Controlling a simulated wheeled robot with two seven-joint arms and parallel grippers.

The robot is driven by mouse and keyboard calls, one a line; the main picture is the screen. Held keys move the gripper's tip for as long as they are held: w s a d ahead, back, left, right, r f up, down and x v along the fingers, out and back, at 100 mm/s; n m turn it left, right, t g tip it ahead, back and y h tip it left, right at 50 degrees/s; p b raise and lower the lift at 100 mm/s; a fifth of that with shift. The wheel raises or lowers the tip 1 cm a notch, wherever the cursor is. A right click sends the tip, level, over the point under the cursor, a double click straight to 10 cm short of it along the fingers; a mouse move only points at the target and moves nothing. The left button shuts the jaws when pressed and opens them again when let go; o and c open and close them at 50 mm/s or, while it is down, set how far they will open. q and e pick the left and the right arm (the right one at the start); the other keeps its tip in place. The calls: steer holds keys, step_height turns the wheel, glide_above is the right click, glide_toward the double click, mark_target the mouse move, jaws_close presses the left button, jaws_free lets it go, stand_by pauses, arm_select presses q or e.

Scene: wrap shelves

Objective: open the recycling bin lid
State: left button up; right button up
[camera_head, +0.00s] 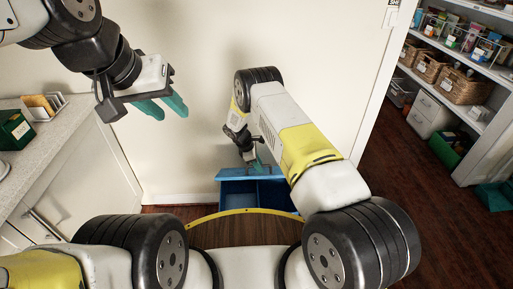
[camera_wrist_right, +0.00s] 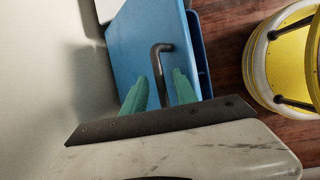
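The blue recycling bin (camera_head: 238,196) stands on the floor against the pale wall, and its dark inside shows below the lighter blue lid (camera_head: 233,174). The lid looks raised at the wall side; its exact angle is hard to tell. In the right wrist view the lid (camera_wrist_right: 137,45) carries a bent black handle (camera_wrist_right: 158,62), with a darker bin edge beside it. My right gripper (camera_wrist_right: 160,88) is at the handle, one teal finger on each side, with gaps showing. It is also at the lid in the head view (camera_head: 254,164). My left gripper (camera_head: 168,98) is open and empty, high in front of the wall.
A counter (camera_head: 62,128) with a green box (camera_head: 15,131) is at the left. Shelves with wicker baskets (camera_head: 462,84) stand at the right beyond the wall's edge. Dark wooden floor (camera_head: 405,160) is clear between the wall and the shelves.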

steer(key=shift+r, duration=0.1)
steer(key=v, duration=0.7)
steer(key=shift+a+r, duration=0.15)
steer(key=shift+r, duration=0.15)
